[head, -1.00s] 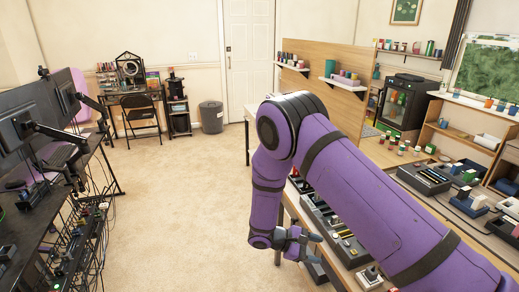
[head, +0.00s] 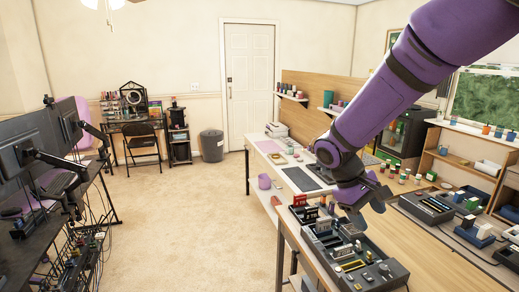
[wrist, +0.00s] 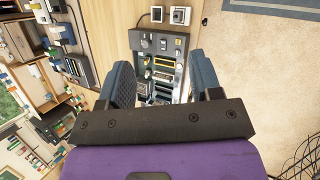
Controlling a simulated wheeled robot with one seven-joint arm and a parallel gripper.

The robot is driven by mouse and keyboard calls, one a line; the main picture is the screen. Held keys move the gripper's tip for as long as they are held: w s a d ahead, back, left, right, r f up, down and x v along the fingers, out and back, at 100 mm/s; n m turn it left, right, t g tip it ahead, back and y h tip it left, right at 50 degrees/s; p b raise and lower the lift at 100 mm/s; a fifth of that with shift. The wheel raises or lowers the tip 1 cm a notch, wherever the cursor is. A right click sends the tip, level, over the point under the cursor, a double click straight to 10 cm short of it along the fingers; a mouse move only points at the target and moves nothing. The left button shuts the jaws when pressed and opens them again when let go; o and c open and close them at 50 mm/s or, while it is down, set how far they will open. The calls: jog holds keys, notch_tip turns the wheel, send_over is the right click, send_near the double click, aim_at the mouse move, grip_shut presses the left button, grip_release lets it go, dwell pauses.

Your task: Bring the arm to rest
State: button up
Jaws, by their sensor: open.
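My arm reaches in from the upper right of the head view, bent at a joint above the right-hand table. My gripper (head: 372,205) hangs low over the table, above the back end of a grey device with sliders and knobs (head: 350,262). In the wrist view my gripper (wrist: 162,80) has its two fingers wide apart with nothing between them. The same grey device (wrist: 165,45) shows below and between the fingers. I cannot tell the exact height of the fingertips above the table.
A wooden table (head: 450,262) runs along the right, with a black cabinet (head: 402,128) and wooden shelves (head: 458,148). A desk with two monitors (head: 40,140) stands at the left. The carpet (head: 190,215) between is clear. A grey bin (head: 212,146) stands near the door.

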jog(key=s+d+r+m+t+y, duration=0.2)
jog(key=s+r+t+y, duration=0.1)
jog(key=s+r, duration=0.4)
jog(key=s+d+r+m+t+y, duration=0.2)
jog(key=s+r, duration=0.6)
jog(key=s, duration=0.6)
jog(key=shift+d+r+m+t+y, duration=0.15)
jog(key=shift+d+m+t+y, duration=0.35)
jog(key=shift+t, duration=0.7)
jog(key=shift+s+d, duration=0.1)
